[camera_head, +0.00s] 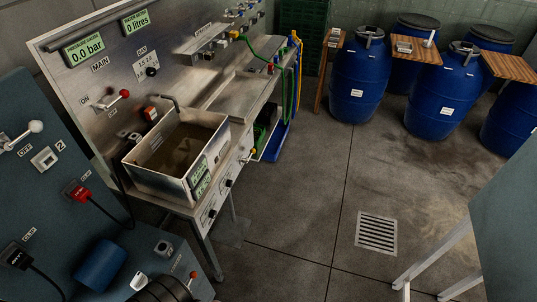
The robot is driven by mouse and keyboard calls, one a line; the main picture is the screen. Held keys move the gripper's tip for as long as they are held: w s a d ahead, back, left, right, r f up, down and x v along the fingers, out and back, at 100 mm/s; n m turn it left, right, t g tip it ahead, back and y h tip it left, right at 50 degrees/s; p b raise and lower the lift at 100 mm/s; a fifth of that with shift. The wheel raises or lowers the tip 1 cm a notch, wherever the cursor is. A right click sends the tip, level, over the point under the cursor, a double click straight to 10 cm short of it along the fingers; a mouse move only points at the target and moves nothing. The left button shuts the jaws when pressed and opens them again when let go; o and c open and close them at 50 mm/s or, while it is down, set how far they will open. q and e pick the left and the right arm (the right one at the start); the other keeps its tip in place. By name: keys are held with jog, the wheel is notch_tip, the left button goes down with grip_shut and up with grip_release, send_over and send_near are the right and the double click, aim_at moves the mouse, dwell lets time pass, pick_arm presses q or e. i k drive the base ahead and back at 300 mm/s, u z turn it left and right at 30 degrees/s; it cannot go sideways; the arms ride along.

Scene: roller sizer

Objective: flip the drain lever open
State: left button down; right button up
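No part is readably marked as a drain lever, so I cannot tell which one it is. A steel basin (150,181) with murky brown contents stands on the metal bench. A small yellow handle (252,152) shows at the bench's right side, near the basin. A red-knobbed lever (124,94) sits on the upright steel panel by the word MAIN. A lever with a pale knob (36,127) is on the dark panel at the left. A small red-tipped lever (193,275) is at the bottom. Neither of my grippers is in view.
Black dials (211,213) line the bench front. Green and yellow hoses (297,70) hang at its far end. Blue barrels (358,85) and wooden boards stand at the back. A floor grate (377,232) lies in open floor. A pale-legged table (505,220) is at right.

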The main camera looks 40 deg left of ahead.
aim_at(253, 151)
jog(key=u, duration=0.25)
jog(key=i, duration=0.7)
jog(key=u, duration=0.8)
jog(key=i, duration=0.35)
jog(key=u, duration=0.35)
